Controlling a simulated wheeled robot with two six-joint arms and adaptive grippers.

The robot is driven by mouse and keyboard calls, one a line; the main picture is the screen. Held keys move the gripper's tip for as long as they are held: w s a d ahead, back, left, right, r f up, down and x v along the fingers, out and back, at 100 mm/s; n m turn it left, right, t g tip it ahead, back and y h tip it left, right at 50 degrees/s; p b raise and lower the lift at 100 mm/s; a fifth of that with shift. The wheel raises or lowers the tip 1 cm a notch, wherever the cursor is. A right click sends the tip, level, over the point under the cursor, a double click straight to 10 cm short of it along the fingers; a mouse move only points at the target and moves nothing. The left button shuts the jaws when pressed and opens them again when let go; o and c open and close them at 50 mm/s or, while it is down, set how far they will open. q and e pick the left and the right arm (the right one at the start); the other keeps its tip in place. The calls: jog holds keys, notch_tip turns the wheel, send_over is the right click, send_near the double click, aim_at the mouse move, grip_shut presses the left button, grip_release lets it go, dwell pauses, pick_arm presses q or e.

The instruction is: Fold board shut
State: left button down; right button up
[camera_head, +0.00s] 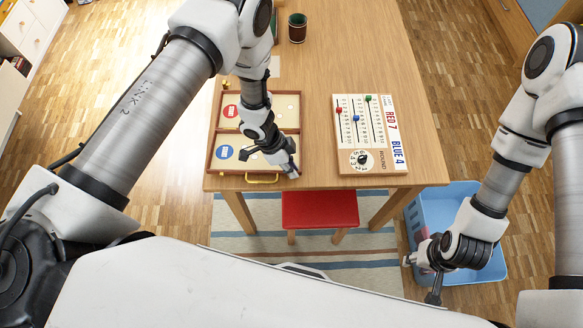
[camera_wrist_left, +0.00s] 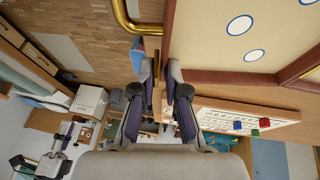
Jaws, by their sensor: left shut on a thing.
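A wooden folding board (camera_head: 211,150) lies spread open on the table, its cream halves one behind the other. The far half has a red disc (camera_head: 231,111), the near half a blue disc (camera_head: 224,152). A brass handle (camera_head: 262,180) is on its near edge and also shows in the left wrist view (camera_wrist_left: 128,18). My left gripper (camera_head: 292,171) is at the board's near right corner, shut on its edge beside the handle; in the left wrist view its fingers (camera_wrist_left: 158,78) flank a thin edge. My right gripper (camera_head: 420,280) is open and empty, low at the right.
A scoreboard (camera_head: 390,167) with coloured sliders lies right of the board. A dark cup (camera_head: 297,28) stands farther back on the table (camera_head: 330,60). A red stool (camera_head: 320,210) is at the near edge. A blue crate (camera_head: 492,262) is on the floor beside my right gripper.

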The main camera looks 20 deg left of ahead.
pick_arm(q)
jog(key=shift+w+a+r+g, duration=0.1)
jog(key=shift+w+r+g, duration=0.15)
jog(key=shift+r, duration=0.2)
jog(key=shift+w+r+g, duration=0.15)
jog(key=shift+r+g, duration=0.1)
jog(key=shift+r, duration=0.2)
jog(key=r, duration=0.1)
jog(key=w+r+b, duration=0.1)
jog(key=r+g, duration=0.1)
jog(key=shift+w+a+r+h, duration=0.1)
jog(key=shift+w+a+h, duration=0.1)
jog(key=shift+w+h, duration=0.15)
jog(key=shift+w+a+r, duration=0.15)
jog(key=shift+w+r, duration=0.3)
jog(key=shift+r, duration=0.3)
